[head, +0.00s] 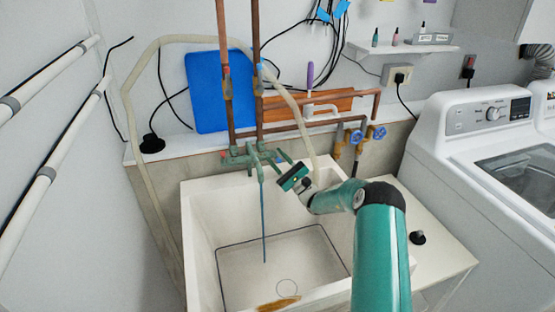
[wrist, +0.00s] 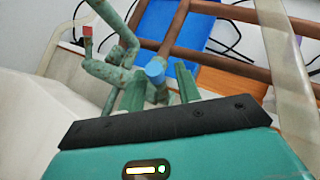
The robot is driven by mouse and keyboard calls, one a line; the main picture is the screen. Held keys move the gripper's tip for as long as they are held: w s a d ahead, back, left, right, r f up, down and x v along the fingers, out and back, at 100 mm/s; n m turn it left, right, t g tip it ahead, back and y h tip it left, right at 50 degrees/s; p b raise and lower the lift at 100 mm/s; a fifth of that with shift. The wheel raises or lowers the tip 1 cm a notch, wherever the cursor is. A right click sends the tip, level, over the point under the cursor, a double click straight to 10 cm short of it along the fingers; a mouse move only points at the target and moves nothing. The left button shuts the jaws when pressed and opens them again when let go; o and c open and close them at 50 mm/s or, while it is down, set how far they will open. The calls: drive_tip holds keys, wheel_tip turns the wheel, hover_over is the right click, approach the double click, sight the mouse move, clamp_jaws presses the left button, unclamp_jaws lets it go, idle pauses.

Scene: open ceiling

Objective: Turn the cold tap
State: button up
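The green, weathered tap assembly (head: 250,157) is mounted at the back of the white sink. In the wrist view, the cold tap's blue-capped handle (wrist: 155,72) sits between my gripper's two green fingers (wrist: 161,88), and a red-marked handle (wrist: 87,32) is farther left. My gripper (head: 281,158) reaches the right side of the tap in the head view. Its fingers are apart, with the blue cap just beyond or between their tips; I cannot tell whether they touch it. A thin blue vertical line (head: 263,215), perhaps water, runs from the spout into the basin.
The white sink (head: 200,235) lies below my arm. Copper pipes (head: 256,60) rise behind the tap. Blue valve wheels (head: 378,133) and a pale hose (head: 300,115) are to the right. A washing machine (head: 470,120) stands at far right.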

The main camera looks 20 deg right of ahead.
drive_tip(key=v, duration=1.1)
drive_tip(key=shift+s+d+f, duration=0.2)
drive_tip(key=shift+s, duration=0.05)
